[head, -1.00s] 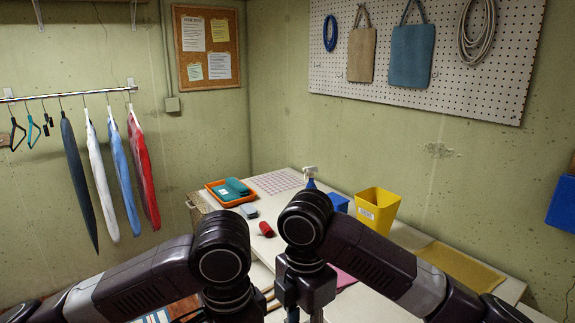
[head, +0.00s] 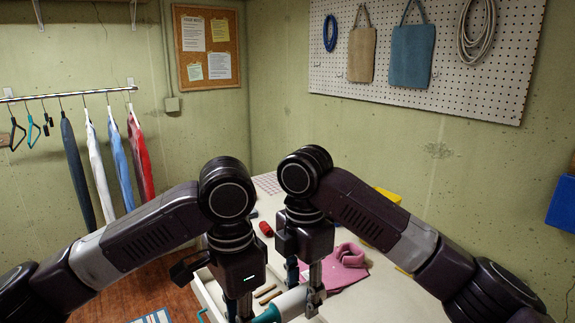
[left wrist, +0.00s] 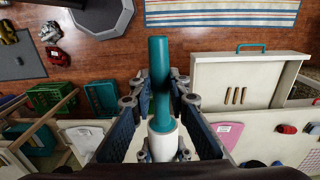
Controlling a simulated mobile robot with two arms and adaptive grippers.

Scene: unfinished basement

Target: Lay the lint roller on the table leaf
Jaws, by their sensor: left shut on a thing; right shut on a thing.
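The lint roller has a white cylinder (head: 291,302) and a teal handle (head: 266,316). In the head view it is held above the table front, between my two grippers. My left gripper (head: 240,309) is at the handle side, at the lower edge of the view. My right gripper (head: 315,294) is shut around the white end. In the left wrist view the teal handle (left wrist: 158,65) passes between the blue pads of my left gripper (left wrist: 162,100). The white table top (head: 372,291) lies below and to the right; I cannot tell which part is the leaf.
A folded pink shirt (head: 346,268) lies on the table. A red object (head: 266,229) and a partly hidden yellow bin (head: 389,195) are farther back. An open drawer (left wrist: 225,85) with a teal handle holds several wooden pieces. Bare table shows right of the shirt.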

